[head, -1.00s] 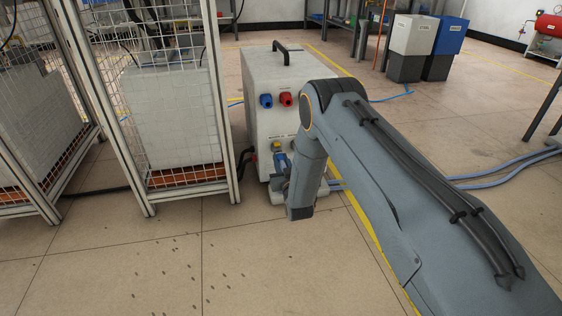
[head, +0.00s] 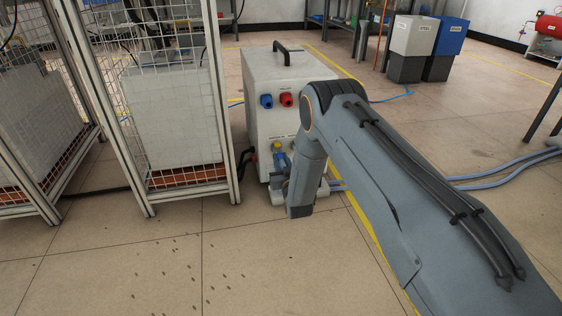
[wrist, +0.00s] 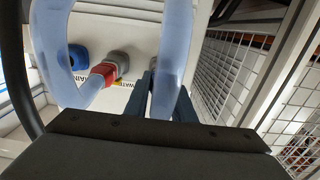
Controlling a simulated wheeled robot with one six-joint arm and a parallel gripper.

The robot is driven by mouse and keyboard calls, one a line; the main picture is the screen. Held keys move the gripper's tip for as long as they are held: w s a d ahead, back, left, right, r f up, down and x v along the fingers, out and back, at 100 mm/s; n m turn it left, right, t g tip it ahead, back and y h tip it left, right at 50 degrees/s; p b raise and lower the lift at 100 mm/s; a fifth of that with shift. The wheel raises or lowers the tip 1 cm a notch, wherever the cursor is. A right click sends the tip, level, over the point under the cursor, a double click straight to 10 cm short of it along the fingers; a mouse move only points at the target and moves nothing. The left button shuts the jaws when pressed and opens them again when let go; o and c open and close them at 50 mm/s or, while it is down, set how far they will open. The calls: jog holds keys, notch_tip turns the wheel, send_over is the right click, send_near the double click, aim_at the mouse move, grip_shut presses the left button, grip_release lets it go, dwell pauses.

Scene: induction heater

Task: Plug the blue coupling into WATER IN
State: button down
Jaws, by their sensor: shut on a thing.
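My gripper (wrist: 166,92) is shut, with a pale blue hose (wrist: 174,45) running between its fingers. The blue coupling at the hose's end is mostly hidden by the hose and fingers in the wrist view. A grey metal port (wrist: 119,62) carries a red coupling (wrist: 103,73) on its own hose, left of my fingers. A partly covered label beside it reads "WATER". In the head view my gripper (head: 281,168) is low at the front of the white heater cabinet (head: 258,130), partly behind my wrist. I cannot tell whether the blue coupling touches its port.
A mesh guard frame (head: 233,150) stands close on the left.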

jog(key=shift+w, duration=0.15)
jog(key=c, duration=1.4)
grip_release()
jog(key=shift+c, duration=0.2)
